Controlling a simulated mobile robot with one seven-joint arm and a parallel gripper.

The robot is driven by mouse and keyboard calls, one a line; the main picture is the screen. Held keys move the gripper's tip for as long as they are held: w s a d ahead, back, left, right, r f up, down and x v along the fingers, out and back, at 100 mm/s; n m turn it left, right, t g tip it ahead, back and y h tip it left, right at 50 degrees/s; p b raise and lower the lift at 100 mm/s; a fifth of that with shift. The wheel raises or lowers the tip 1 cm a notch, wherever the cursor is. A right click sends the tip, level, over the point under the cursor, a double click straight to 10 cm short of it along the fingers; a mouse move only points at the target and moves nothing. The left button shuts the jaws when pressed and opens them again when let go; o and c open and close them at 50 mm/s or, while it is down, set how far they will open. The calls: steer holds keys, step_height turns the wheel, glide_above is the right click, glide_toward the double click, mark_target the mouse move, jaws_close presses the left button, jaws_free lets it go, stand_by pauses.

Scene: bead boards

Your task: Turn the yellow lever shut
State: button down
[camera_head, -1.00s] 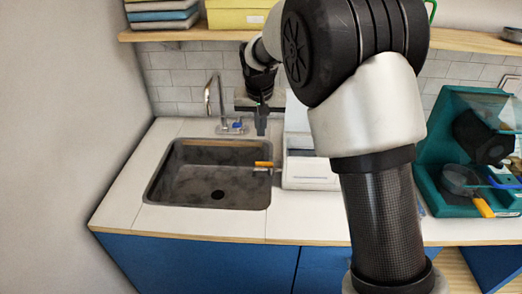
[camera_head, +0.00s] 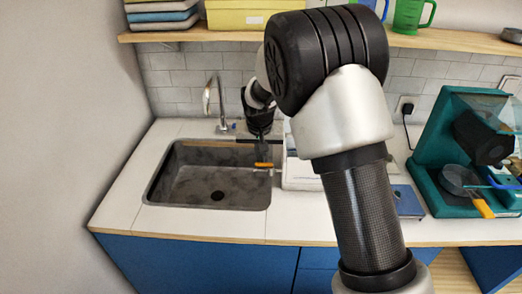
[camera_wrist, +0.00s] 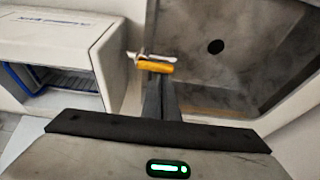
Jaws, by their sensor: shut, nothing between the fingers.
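The yellow lever (camera_head: 263,165) is a short bar on a small metal fitting at the right edge of the sink, beside a white box. In the wrist view the yellow lever (camera_wrist: 155,66) lies crosswise just beyond the fingertips. My gripper (camera_head: 263,156) points down right above the lever in the head view. In the wrist view my gripper (camera_wrist: 160,80) has its fingers together with nothing held. The tips are at or very near the lever; whether they touch cannot be told.
The sink basin (camera_head: 190,188) with its drain lies left of the lever. A tap (camera_head: 219,106) stands behind it. The white box (camera_wrist: 55,55) with a blue rack inside is close beside my gripper. A green machine (camera_head: 450,150) stands on the right. A shelf (camera_head: 165,36) runs above.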

mark_target(265, 163)
steer(key=shift+s+n+y, duration=0.25)
steer(key=shift+n+y, duration=0.05)
steer(key=shift+n, duration=0.5)
steer(key=shift+s+n+y+b, duration=0.3)
steer(key=shift+n+b, duration=0.15)
steer(key=shift+n, duration=0.45)
steer(key=n, duration=0.2)
steer(key=s+n+y, duration=0.1)
steer(key=n, duration=0.1)
steer(key=shift+s+d+g, duration=0.1)
steer(key=shift+g, duration=0.3)
steer(key=n, duration=0.2)
steer(key=s+n+g+y+p, duration=0.1)
steer(key=n, duration=0.2)
steer(key=d+n+g, duration=0.1)
steer(key=n, duration=0.1)
steer(key=shift+s+d+n+p, duration=0.1)
steer(key=shift+s+n+p, duration=0.25)
steer(key=shift+s+n, duration=0.05)
steer(key=shift+w+d, duration=0.25)
steer(key=shift+w, duration=0.5)
